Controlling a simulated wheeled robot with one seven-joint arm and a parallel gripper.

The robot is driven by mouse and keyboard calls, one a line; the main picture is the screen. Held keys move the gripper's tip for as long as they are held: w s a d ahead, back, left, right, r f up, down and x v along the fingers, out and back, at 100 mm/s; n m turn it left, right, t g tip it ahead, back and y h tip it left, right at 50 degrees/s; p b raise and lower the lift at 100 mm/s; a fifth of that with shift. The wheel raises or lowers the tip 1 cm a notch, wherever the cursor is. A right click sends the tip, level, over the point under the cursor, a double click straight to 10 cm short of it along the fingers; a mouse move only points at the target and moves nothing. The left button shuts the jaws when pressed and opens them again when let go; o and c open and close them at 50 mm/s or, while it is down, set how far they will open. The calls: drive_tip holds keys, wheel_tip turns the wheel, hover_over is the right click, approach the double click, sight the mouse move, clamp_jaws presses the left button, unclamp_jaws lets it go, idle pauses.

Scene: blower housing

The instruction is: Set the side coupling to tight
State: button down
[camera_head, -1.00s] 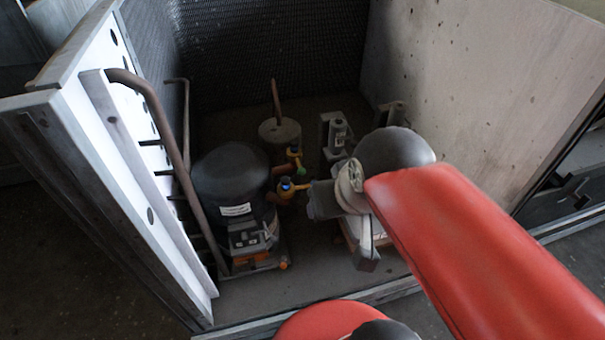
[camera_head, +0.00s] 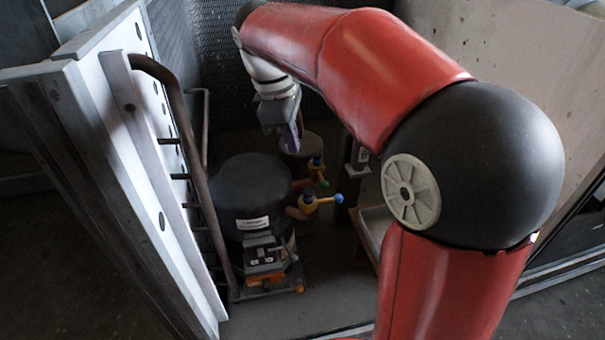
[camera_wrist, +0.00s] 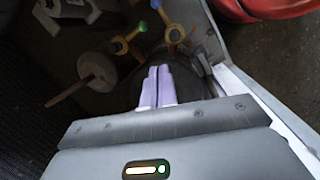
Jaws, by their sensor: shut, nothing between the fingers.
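Two yellow fittings with levers sit on the copper pipe stubs beside the black tank (camera_head: 250,190). The front yellow fitting (camera_head: 309,204) has a blue-tipped lever pointing right. The rear yellow fitting (camera_head: 317,165) is smaller, with a green end. I cannot tell which one is the side coupling. In the wrist view a yellow fitting (camera_wrist: 118,46) with a green-tipped lever shows at upper middle. My gripper (camera_head: 299,140) hangs above and behind the tank, near the grey cylinder. Its pale purple fingers (camera_wrist: 157,75) are together and empty, apart from both fittings.
The grey cylinder (camera_wrist: 97,72) with a brown rod stands behind the tank. A brown pipe rail (camera_head: 180,110) runs along the white perforated panel (camera_head: 140,130) at left. My red arm hides much of the right side.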

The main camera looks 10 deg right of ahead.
sight(322, 179)
drive_tip(key=w, duration=0.1)
drive_tip(key=w+a+f+n, duration=0.1)
drive_tip(key=w+n, duration=0.1)
drive_tip(key=shift+w+a+f+g+b, duration=0.25)
drive_tip(key=shift+w+f+g+b, duration=0.05)
drive_tip(key=shift+f+g, duration=0.1)
drive_tip(key=d+f+b, duration=0.1)
drive_tip(key=d+f, duration=0.2)
drive_tip(key=f, duration=0.2)
drive_tip(key=s+d+f+b, duration=0.1)
drive_tip(key=d+f+b, duration=0.1)
drive_tip(key=f, duration=0.3)
drive_tip(key=shift+s+d+f, duration=0.15)
drive_tip(key=shift+d+f, duration=0.1)
drive_tip(key=shift+d, duration=0.35)
drive_tip(key=shift+d, duration=0.15)
